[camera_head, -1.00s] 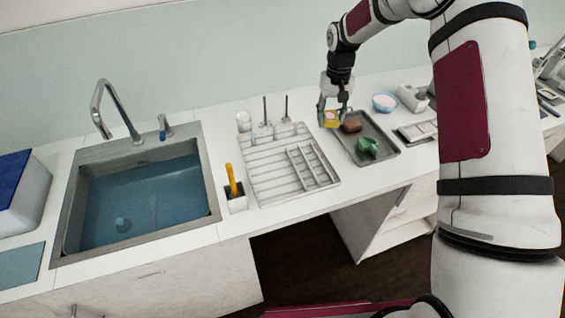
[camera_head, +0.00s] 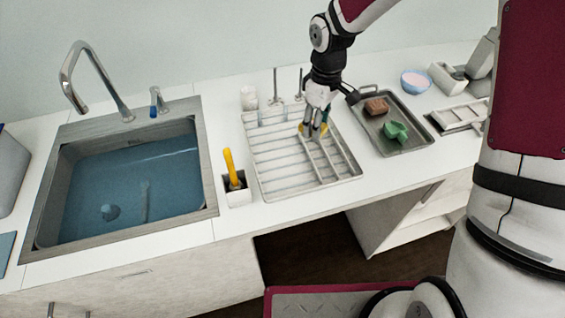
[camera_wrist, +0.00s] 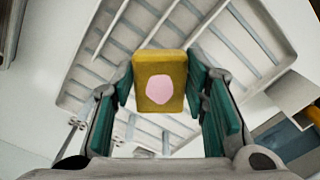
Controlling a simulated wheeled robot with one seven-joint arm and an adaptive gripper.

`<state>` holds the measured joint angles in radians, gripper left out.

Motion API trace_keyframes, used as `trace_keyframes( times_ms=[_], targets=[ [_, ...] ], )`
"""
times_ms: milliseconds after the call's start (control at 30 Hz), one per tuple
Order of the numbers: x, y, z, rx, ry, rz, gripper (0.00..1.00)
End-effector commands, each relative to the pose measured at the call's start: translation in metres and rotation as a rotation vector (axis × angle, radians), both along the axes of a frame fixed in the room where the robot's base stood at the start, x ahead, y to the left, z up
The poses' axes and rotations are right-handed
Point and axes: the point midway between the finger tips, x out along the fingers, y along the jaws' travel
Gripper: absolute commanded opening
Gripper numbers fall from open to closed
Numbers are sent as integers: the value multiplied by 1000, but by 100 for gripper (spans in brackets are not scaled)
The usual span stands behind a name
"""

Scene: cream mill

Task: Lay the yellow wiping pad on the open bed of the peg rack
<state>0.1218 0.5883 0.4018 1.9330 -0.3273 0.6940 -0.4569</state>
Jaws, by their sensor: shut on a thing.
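My gripper (camera_head: 314,128) is over the right part of the peg rack, shut on the yellow wiping pad (camera_wrist: 160,80). In the wrist view the pad is a yellow block with a pink spot on its face, held between the green-lined fingers. In the head view only small yellow bits of the pad (camera_head: 324,128) show beside the fingers. The white peg rack (camera_head: 275,165) lies on the counter, with slats on its left and a narrower slotted section on its right. The rack also shows behind the pad in the wrist view (camera_wrist: 120,30). I cannot tell the pad's height above it.
A grey tray (camera_head: 420,112) right of the rack holds a brown block (camera_head: 377,106) and a green item (camera_head: 396,131). Two upright rods and a white cup (camera_head: 249,97) stand behind.

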Motion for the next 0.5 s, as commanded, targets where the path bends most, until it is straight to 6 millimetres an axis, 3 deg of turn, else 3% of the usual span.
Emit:
trace_keyframes(
  times_ms=[33, 200, 333, 500],
  targets=[
    [-9, 15, 7, 1, -2, 146, 27],
    [-30, 53, 24, 1, -9, 580, 27],
    [-40, 70, 32, -2, -11, 795, 27],
    [-46, 78, 30, -4, -12, 914, 27]
  ],
)
